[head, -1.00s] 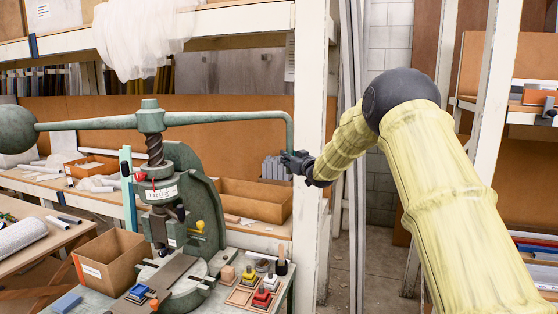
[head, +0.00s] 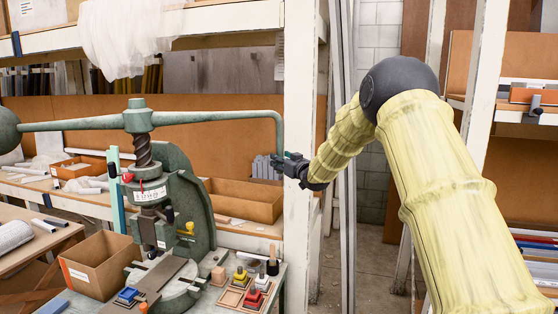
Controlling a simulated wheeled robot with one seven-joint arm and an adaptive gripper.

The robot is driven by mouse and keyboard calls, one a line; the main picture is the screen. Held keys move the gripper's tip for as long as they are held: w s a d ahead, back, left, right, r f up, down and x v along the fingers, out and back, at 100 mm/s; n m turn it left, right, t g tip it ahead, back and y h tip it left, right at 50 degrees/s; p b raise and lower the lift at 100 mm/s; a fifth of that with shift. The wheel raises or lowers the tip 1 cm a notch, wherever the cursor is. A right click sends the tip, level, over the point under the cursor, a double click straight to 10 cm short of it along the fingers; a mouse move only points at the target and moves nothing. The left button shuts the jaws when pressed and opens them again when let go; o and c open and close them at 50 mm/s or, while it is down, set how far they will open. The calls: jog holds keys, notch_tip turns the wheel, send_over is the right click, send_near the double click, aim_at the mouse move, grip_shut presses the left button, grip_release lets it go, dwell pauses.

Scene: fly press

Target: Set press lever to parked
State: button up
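The green fly press (head: 190,190) stands on a bench at the left. Its long lever (head: 205,117) runs across the top of the screw, with a ball weight (head: 8,130) at the left end, partly cut off by the picture edge. At the right end the lever bends down into a vertical handle (head: 280,135). My gripper (head: 284,165) is at the lower end of this handle, with its fingers around or against it. The fingers are small and dark here, and I cannot tell for sure whether they are closed on it.
A white shelf post (head: 299,230) stands right behind my gripper. A cardboard box (head: 98,264) and a wooden tray of coloured blocks (head: 232,297) are on the bench. A shelf bin (head: 245,203) sits behind the press. The floor (head: 370,265) at the right is clear.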

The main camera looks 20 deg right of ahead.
jog(key=s+d, duration=0.1)
jog(key=s, duration=0.8)
jog(key=shift+s, duration=0.2)
jog(key=shift+d, duration=0.15)
